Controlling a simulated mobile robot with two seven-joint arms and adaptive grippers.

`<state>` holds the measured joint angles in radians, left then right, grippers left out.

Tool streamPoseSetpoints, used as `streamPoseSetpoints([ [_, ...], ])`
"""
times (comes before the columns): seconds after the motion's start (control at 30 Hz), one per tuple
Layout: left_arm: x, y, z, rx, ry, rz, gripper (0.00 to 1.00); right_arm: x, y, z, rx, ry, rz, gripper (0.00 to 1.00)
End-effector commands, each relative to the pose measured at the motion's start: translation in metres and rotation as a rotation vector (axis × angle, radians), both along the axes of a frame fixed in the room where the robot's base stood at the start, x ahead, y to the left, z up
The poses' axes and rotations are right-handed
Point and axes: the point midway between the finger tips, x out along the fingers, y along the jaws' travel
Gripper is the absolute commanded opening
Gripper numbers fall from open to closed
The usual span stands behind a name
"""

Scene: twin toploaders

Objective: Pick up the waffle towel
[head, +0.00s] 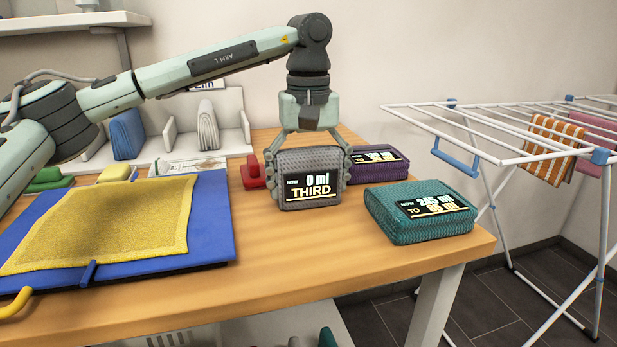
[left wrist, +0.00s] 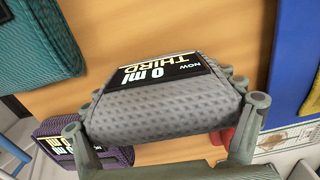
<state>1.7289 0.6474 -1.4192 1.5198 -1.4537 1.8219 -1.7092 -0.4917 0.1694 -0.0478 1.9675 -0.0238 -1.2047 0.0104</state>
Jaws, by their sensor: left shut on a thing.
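A grey folded towel (head: 309,180) with a dimpled, waffle-like weave stands at the middle of the wooden table, with a black label reading "NOW 0 ml THIRD". My left gripper (head: 308,158) comes down from above and is shut on it, one finger at each side. In the left wrist view the grey towel (left wrist: 165,110) fills the space between the fingers of my left gripper (left wrist: 165,135). I cannot tell whether its underside touches the table. My right gripper is not in view.
A purple towel (head: 385,169) lies close behind right, and a teal towel (head: 400,229) nearer the table's right edge. A red object (head: 255,172) is just left. A yellow cloth (head: 110,218) lies on a blue board (head: 212,220). A drying rack (head: 480,150) stands right.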

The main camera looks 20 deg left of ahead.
Motion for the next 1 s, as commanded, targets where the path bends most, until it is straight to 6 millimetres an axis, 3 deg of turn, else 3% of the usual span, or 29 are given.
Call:
streamPoseSetpoints([
  [0.1, 0.0, 0.0, 0.001, 0.001, -0.001, 0.0, 0.53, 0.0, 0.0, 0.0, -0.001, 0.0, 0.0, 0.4],
  [0.43, 0.0, 0.0, 0.007, 0.0, -0.002, 0.0, 0.53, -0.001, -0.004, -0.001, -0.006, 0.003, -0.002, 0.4],
  [0.57, 0.001, 0.0, 0.02, -0.001, -0.003, 0.0, 0.53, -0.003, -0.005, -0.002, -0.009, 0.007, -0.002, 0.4],
  [0.7, 0.0, -0.001, 0.045, -0.001, -0.003, -0.001, 0.53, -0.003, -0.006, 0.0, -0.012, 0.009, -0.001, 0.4],
  [0.77, -0.014, -0.005, 0.049, -0.001, -0.003, -0.005, 0.53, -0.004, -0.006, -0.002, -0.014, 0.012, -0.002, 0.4],
  [1.0, -0.068, -0.02, 0.083, 0.0, -0.004, -0.005, 0.53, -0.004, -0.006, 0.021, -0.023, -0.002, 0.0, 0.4],
])
